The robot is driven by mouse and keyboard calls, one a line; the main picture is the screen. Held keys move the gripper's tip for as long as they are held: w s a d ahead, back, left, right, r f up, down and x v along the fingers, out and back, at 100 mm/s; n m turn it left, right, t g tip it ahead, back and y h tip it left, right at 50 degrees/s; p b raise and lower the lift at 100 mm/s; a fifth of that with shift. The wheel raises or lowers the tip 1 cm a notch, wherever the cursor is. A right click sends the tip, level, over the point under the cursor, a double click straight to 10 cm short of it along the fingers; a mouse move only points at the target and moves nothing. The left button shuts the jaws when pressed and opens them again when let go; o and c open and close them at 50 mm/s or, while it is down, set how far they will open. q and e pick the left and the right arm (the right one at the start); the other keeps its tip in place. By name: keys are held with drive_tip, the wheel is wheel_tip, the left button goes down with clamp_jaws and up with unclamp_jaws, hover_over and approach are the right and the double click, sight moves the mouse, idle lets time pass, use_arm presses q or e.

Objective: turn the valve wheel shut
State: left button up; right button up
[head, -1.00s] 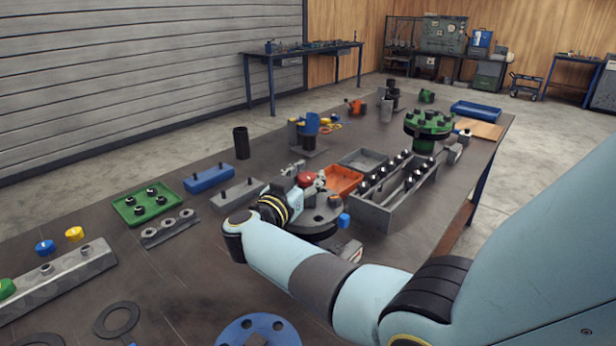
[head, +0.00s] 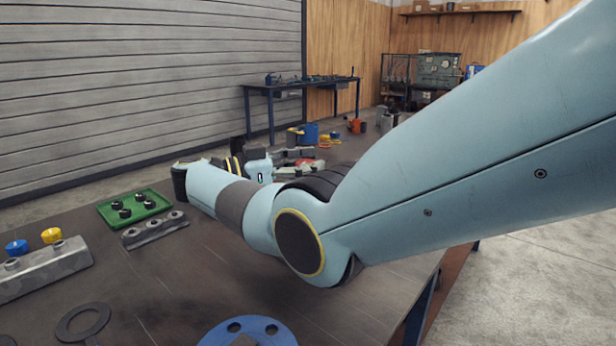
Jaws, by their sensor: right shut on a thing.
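My right gripper (head: 301,160) is small in the head view, beyond my right wrist near the middle of the bench. Its fingers are shut on a small red part (head: 305,163), which looks like the valve wheel. Only a sliver of the red shows, and its rim and spokes cannot be made out. My right forearm and wrist hide the grey flanged body beneath it and most of that part of the bench. My left gripper is not in view.
A green tray (head: 154,210) with black knobs and a grey block (head: 155,231) lie left of my wrist. A blue flange (head: 213,334) lies at the front edge. An orange-red item (head: 356,126) stands farther back. Bare bench (head: 170,290) lies front left.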

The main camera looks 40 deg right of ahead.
sight(306, 161)
drive_tip(key=shift+a+f, duration=0.1)
drive_tip(key=shift+f, duration=0.05)
idle(0.3)
drive_tip(key=o, duration=1.3)
drive_tip(key=shift+w+a, duration=0.1)
drive_tip(key=shift+w, duration=0.05)
wheel_tip(306, 161, up, 10)
drive_tip(key=shift+r, duration=0.1)
